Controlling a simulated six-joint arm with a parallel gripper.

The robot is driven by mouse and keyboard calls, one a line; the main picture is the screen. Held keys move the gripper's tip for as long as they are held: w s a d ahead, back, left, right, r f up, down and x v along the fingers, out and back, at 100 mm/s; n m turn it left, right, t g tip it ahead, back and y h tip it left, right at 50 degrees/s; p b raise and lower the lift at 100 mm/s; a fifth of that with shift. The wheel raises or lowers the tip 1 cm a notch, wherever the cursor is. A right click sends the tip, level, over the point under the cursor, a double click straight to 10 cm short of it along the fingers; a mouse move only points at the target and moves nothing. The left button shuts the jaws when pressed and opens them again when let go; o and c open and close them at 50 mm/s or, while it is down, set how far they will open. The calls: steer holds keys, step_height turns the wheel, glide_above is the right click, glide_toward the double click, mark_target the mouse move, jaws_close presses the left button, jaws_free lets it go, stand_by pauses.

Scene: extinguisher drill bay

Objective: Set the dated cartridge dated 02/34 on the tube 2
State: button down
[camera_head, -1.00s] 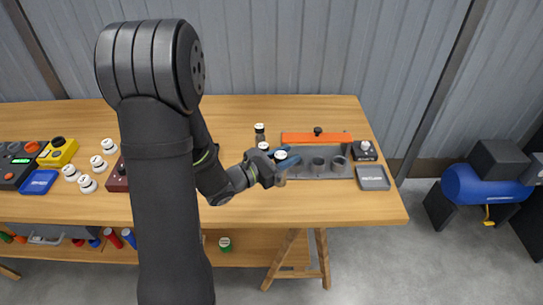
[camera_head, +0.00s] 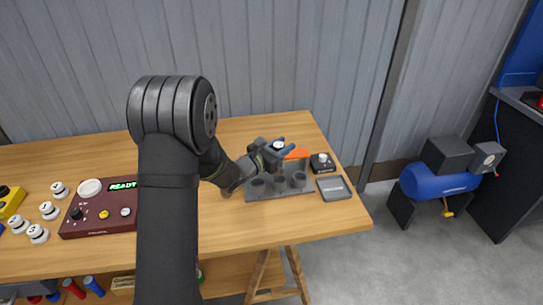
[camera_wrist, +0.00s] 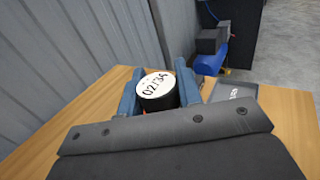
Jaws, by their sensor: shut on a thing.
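The dated cartridge, dark with a white top reading 02/34 (camera_wrist: 157,86), sits between the blue fingers of my gripper (camera_wrist: 159,92) in the wrist view. In the head view my gripper (camera_head: 284,148) is shut on this cartridge (camera_head: 278,144), over the back of the grey tube rack (camera_head: 285,192), by the orange bar. Three grey tubes stand in a row in the rack: left (camera_head: 257,186), middle (camera_head: 279,183) and right (camera_head: 298,180). Their numbers cannot be read, and their insides are too small to tell.
An orange bar (camera_head: 297,154) lies at the rack's back, partly hidden by my gripper. A small dark box with a knob (camera_head: 322,162) and a grey tray (camera_head: 333,188) are at the right. A red READY panel (camera_head: 100,212) and several white-capped pieces are at the left.

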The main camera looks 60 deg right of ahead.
steer(key=shift+d+f, duration=0.15)
steer(key=shift+f, duration=1.3)
steer(key=shift+d+f, duration=0.15)
steer(key=shift+f, duration=1.3)
steer(key=shift+f, duration=0.6)
steer(key=c, duration=1.3)
jaws_free()
steer(key=shift+f, duration=0.1)
steer(key=shift+a, duration=0.1)
steer(key=v, duration=1)
steer(key=shift+a, duration=0.35)
